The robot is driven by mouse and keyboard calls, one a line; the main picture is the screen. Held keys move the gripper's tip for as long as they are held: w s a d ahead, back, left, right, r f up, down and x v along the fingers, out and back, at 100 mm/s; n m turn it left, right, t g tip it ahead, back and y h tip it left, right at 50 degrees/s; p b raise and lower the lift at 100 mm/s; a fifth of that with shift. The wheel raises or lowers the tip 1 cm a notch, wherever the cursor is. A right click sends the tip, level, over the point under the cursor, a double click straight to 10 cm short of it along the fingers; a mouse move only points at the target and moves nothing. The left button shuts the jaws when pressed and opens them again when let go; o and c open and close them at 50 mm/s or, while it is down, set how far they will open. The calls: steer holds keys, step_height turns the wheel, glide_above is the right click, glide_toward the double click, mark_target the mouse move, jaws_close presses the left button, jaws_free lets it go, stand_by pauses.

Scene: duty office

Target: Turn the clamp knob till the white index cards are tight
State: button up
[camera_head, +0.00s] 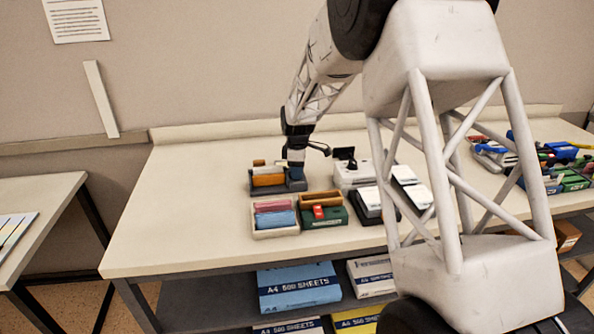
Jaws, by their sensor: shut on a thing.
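A dark grey clamp (262,189) stands on the bench, left of centre, holding a block with an orange-yellow face (268,179). My gripper (297,172) points down at the clamp's right end. It is shut at the place of the clamp knob, which is hidden by the fingers. I cannot make out white cards clearly in the clamp, nor how tight they sit. White stacks that look like cards lie in dark holders to the right, one (370,198) near the middle and one (408,184) beside it.
A cream tray (275,232) with pink and blue blocks and a green box (325,219) with a red piece stand just in front. A white device (352,176) is close on the right. Coloured bins (566,184) fill the far right. The bench's left end is clear.

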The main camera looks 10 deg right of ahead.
steer(key=shift+m, duration=0.5)
steer(key=o, duration=0.9)
